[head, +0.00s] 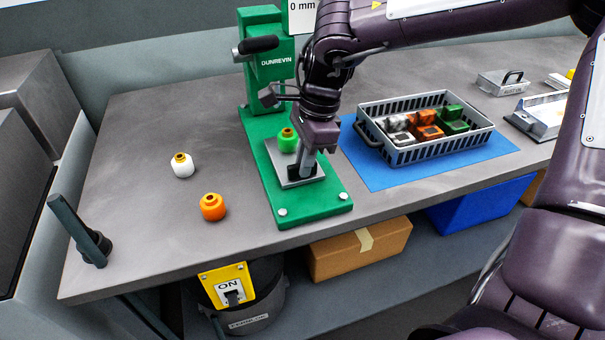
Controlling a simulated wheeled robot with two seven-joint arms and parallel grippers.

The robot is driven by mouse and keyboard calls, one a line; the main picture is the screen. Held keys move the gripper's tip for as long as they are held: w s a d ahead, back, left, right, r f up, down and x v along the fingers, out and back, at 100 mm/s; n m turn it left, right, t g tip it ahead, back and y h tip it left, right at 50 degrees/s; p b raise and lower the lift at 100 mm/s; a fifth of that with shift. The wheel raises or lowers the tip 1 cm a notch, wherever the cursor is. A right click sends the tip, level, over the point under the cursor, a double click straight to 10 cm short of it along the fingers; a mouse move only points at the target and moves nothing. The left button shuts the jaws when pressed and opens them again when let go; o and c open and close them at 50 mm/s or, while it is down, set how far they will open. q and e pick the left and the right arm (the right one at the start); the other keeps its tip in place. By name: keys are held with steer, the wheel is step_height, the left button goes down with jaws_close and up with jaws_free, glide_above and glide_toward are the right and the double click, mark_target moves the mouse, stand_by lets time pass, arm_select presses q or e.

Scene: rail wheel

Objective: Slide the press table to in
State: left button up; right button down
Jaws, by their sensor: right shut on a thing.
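The green press (268,50) stands at the back of the workbench, with its long green base (315,207) reaching toward the front edge. The press table (286,179), a grey plate, sits on this base in front of the press column. A green knob-like piece (287,140) stands on the plate's back left part. My right gripper (307,168) points down over the plate's right side and is shut on its dark upright handle (294,172). The fingers partly hide the handle. My left gripper is not in view.
A white piece (182,165) and an orange piece (213,207) stand on the bench, left of the press. A grey basket (402,154) with several coloured parts sits on a blue mat (385,181) to the right. A dark lever (78,230) rises at the left edge.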

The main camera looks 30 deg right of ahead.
mark_target(290, 136)
steer(key=shift+w+d, duration=0.25)
steer(key=shift+w, duration=0.8)
steer(key=shift+w+d, duration=0.25)
steer(key=shift+w, duration=0.7)
steer(key=shift+w+d, duration=0.2)
steer(key=shift+w, duration=0.7)
steer(key=shift+w+r, duration=0.1)
steer(key=shift+w, duration=0.05)
steer(key=shift+w+d+p, duration=0.2)
steer(key=shift+w+p, duration=0.3)
steer(key=shift+w, duration=0.2)
steer(key=shift+w+d+p, duration=0.2)
steer(key=shift+w+p, duration=0.45)
steer(key=shift+p, duration=0.05)
steer(key=c, duration=1.2)
jaws_free()
steer(key=shift+s, duration=0.1)
steer(key=shift+c, duration=0.2)
